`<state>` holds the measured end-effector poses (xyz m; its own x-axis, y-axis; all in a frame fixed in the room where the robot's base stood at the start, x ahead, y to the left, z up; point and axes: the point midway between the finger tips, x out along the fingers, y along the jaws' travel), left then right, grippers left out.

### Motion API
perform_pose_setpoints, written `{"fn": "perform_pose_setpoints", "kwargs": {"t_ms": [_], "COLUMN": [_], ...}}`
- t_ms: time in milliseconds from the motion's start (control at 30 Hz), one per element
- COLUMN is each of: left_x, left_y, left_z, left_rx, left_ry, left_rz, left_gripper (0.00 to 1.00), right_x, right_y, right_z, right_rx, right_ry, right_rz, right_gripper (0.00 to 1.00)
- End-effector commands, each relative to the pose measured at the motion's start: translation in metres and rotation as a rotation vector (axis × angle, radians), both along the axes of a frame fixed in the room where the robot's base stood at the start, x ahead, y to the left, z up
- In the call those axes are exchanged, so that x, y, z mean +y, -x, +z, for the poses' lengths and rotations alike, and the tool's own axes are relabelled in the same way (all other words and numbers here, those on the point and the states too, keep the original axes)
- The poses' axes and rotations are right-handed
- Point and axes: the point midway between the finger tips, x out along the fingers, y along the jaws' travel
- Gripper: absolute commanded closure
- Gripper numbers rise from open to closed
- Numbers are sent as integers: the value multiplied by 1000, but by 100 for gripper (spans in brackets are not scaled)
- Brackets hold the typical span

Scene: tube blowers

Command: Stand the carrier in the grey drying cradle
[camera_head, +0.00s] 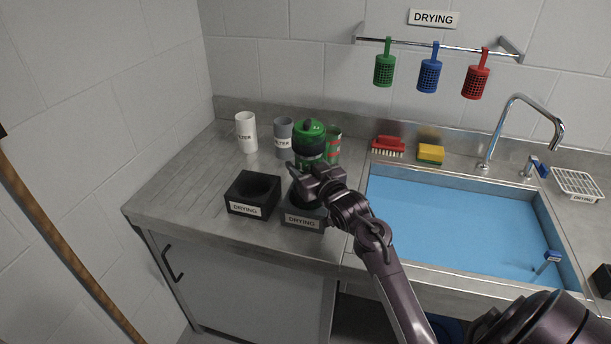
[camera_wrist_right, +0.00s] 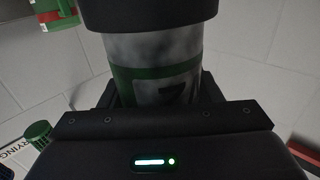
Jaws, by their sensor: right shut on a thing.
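The carrier (camera_head: 311,143) has a green cap and a dark ring. In the right wrist view its grey body with green bands (camera_wrist_right: 150,62) sits between the jaws. My right gripper (camera_head: 313,181) is shut on it and holds it about upright over the grey drying cradle (camera_head: 303,221), a block labelled DRYING. The gripper hides much of the carrier's lower part and the cradle's opening. I cannot tell whether the carrier's bottom rests in it. My left gripper is not in view.
A black DRYING cradle (camera_head: 240,208) with an empty round hollow stands left of the grey one. A white cup (camera_head: 246,132), a grey cup (camera_head: 283,134) and a green-and-red cylinder (camera_head: 334,146) stand behind. The blue-bottomed sink (camera_head: 450,220) lies right.

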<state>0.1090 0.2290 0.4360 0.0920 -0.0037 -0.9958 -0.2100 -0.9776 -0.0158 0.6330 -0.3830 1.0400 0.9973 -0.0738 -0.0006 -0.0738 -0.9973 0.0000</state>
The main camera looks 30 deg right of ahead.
Motion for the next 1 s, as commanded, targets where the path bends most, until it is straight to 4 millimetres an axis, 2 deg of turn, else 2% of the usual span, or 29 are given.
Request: {"fn": "perform_pose_setpoints", "kwargs": {"t_ms": [100, 233, 633, 667, 700, 833, 1000], "left_x": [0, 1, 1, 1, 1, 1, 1], "left_y": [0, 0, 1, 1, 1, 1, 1], "left_z": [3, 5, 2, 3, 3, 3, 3], "left_rx": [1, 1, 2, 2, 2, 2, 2], "left_ry": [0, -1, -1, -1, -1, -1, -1], "left_rz": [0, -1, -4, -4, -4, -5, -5], "left_gripper": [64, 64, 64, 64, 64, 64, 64], "right_x": [0, 1, 0, 0, 0, 0, 0], "right_y": [0, 0, 0, 0, 0, 0, 0], "right_z": [-20, -34, -41, -42, -41, -41, -41], "right_rx": [4, 1, 1, 3, 3, 3, 3], "right_ry": [-2, -2, 0, -1, -1, -1, -1], "right_rz": [0, 1, 0, 0, 0, 0, 0], "right_gripper": [72, 72, 72, 41, 36, 20, 20]}}
